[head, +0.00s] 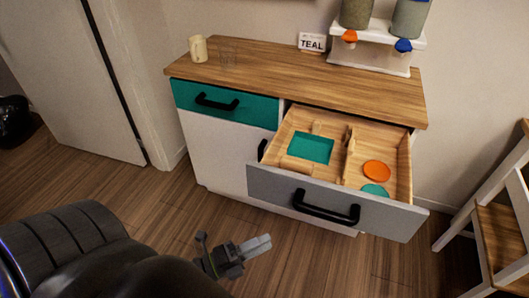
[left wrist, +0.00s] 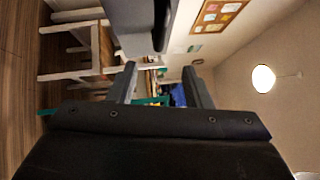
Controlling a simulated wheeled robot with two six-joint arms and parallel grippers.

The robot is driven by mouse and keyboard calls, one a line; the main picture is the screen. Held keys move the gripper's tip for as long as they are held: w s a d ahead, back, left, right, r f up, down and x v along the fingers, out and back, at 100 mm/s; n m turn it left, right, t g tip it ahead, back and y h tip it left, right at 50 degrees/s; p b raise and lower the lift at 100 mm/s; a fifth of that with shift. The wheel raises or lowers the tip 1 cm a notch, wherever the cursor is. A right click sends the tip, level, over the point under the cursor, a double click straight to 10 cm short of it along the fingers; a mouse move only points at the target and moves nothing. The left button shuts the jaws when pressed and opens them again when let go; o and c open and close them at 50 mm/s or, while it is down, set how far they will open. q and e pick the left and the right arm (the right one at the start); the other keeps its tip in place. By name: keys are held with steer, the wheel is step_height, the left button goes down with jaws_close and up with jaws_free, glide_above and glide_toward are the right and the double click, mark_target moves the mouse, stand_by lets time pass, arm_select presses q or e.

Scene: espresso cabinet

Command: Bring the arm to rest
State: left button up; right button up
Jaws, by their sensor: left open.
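My left gripper (head: 256,246) is low in front of the cabinet, in front of the open grey drawer and apart from it. In the left wrist view its two fingers (left wrist: 160,84) stand apart with nothing between them. My left arm comes in from the lower left of the head view. My right gripper is in neither view.
The wood-topped cabinet (head: 240,62) has a shut teal drawer (head: 222,104) and an open grey drawer (head: 337,203) holding a teal tray and orange and teal discs. A chair (head: 497,210) is at right.

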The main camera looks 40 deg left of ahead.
arm_select(q)
steer(key=s+a+f+n+g+y+p, duration=0.1)
steer(key=s+a+f+n+g+y, duration=0.15)
steer(key=f+n, duration=0.45)
steer(key=s+a+f+n+g+y+p, duration=0.15)
steer(key=a+f+n+y, duration=0.25)
steer(key=f, duration=0.5)
steer(key=s+a+f+n+g+y+p, duration=0.1)
steer(key=a+f+n+g+y, duration=0.2)
steer(key=f+n, duration=0.45)
steer(key=s+d+f+n+g+p, duration=0.1)
steer(key=s+f+n+g, duration=0.2)
steer(key=s+f, duration=0.4)
steer(key=s+d+f+n+g+p, duration=0.1)
steer(key=s+f+n+g, duration=0.3)
steer(key=s, duration=0.9)
step_height(320, 180, down, 3)
steer(key=shift+s+r+g+y, duration=0.15)
steer(key=shift+g+y, duration=0.3)
steer(key=shift+g, duration=0.45)
